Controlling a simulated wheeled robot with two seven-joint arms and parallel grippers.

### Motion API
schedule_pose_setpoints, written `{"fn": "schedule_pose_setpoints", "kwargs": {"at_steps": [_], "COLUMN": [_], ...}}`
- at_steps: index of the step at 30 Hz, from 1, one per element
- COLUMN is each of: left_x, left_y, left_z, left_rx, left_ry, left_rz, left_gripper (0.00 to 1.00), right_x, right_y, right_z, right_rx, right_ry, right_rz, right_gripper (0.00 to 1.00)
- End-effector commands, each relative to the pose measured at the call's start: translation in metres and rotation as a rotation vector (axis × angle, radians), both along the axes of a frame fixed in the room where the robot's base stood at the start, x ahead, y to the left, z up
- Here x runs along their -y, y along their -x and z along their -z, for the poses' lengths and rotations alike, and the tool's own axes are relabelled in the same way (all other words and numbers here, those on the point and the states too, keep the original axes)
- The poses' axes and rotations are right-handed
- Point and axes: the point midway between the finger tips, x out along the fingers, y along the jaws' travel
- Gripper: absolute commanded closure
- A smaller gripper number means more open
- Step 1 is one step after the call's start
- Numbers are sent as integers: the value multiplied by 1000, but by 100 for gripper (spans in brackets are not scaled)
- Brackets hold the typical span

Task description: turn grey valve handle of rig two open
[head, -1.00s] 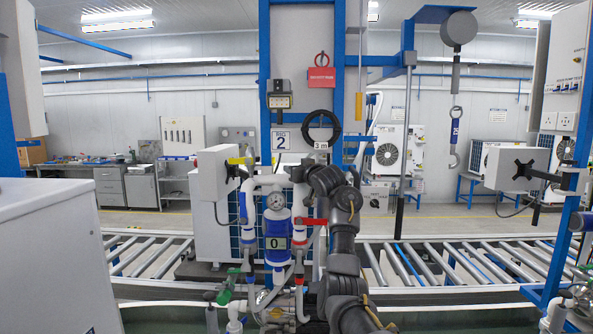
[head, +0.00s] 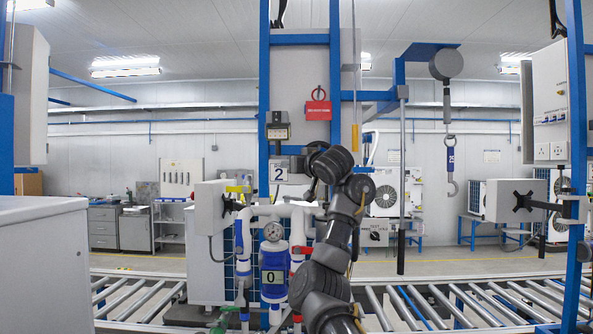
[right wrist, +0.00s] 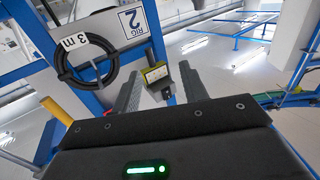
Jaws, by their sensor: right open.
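Rig two, marked by a "2" placard (head: 278,172), carries white pipes, a round gauge (head: 273,232) and a blue housing (head: 273,277) labelled 0. A red handle (head: 303,250) and a yellow handle (head: 238,188) show on its pipes. I cannot make out a grey valve handle; my right arm covers part of the pipework. In the head view my right gripper is hidden behind its own wrist. In the right wrist view the right gripper (right wrist: 160,84) is open and empty, its fingers pointing towards the upper part of the rig. My left gripper is not in view.
A blue post and frame (head: 335,60) rise behind the rig, with a red tag (head: 318,108). A black hose coil (right wrist: 82,62) and the rig placard (right wrist: 132,20) are close in the wrist view. Roller conveyors (head: 450,302) run behind. A white cabinet (head: 45,265) is at left.

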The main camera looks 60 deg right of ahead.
Motion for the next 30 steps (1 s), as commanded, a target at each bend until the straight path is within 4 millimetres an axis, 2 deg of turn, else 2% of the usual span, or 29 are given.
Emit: {"fn": "schedule_pose_setpoints", "kwargs": {"at_steps": [1,9,23,26,30], "left_x": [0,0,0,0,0], "left_y": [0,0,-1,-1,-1], "left_z": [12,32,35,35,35], "left_rx": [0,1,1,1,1], "left_ry": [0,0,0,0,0], "left_rz": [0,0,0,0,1], "left_gripper": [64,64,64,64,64], "right_x": [-7,-30,-36,-37,-47], "right_y": [4,20,25,24,11], "right_z": [1,-13,-20,-21,-38], "right_rx": [8,4,-1,3,58], "right_ry": [-1,-2,0,10,66], "right_rz": [-5,-3,-1,-8,-85], "right_gripper": [56,56,56,70,88]}}
